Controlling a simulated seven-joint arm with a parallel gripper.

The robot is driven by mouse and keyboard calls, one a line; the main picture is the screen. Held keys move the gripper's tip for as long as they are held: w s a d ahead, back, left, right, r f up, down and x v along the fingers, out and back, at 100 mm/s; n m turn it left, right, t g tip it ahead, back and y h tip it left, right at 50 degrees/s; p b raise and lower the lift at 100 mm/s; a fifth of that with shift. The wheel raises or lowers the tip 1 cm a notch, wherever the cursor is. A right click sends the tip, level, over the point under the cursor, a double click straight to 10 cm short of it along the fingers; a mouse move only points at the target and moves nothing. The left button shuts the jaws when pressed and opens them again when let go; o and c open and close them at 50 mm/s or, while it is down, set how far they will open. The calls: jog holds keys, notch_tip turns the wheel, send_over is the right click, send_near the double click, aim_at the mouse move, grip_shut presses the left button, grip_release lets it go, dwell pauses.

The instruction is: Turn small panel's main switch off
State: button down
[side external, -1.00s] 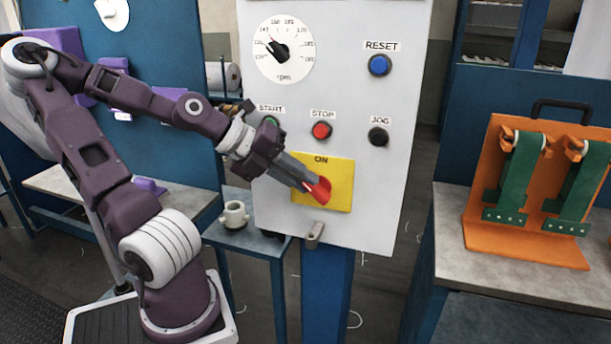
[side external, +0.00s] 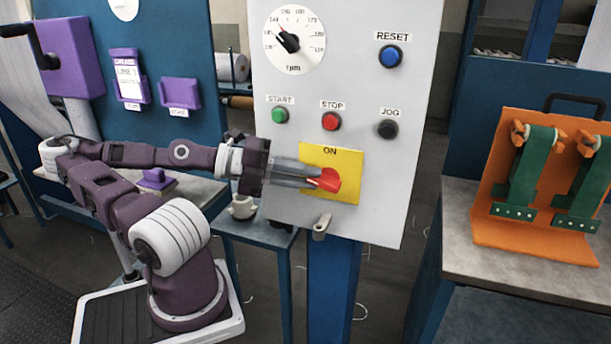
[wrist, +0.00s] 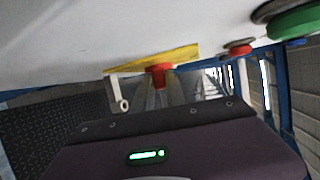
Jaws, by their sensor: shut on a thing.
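The small panel (side external: 390,215) is a light grey box front on a blue post. Its main switch is a red rotary handle (side external: 329,180) on a yellow plate (side external: 347,192) marked ON. My gripper (side external: 318,177) reaches in from the left, its fingers shut on the red handle and partly hiding it. In the wrist view the red handle (wrist: 160,68) sits between my fingers, in front of the yellow plate (wrist: 185,54). The handle's exact angle is hard to tell.
Above the switch are the green START button (side external: 280,115), red STOP button (side external: 331,121), black JOG button (side external: 387,129), blue RESET button (side external: 390,56) and an rpm dial (side external: 294,39). A grey latch (side external: 322,226) juts out below. An orange rack (side external: 530,235) stands on the right bench.

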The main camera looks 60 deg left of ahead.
jog(key=shift+a, duration=0.2)
jog(key=c, duration=1.4)
grip_release()
jog(key=shift+o, duration=0.2)
jog(key=shift+d+r, duration=0.1)
